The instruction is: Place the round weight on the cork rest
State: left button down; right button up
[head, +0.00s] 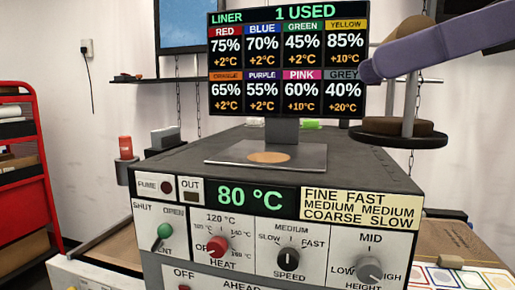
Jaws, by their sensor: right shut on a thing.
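A flat tan disc (268,157), which looks like the cork rest, lies on the grey metal plate in front of the screen's post. Nothing stands on it. My right arm comes in from the upper right, and its purple rounded end (370,72) is in front of the screen's right edge, above and right of the disc. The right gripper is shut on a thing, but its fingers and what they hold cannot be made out. I cannot pick out the round weight for certain. My left gripper is not in view.
The dark machine top (345,160) has free room around the plate. The screen (288,60) rises behind it. A round black hanging shelf (385,136) with a brown spool-like stand (405,125) is at the right. A red cart (38,170) stands at the left.

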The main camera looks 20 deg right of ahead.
aim_at(268, 157)
jog(key=i, duration=1.2)
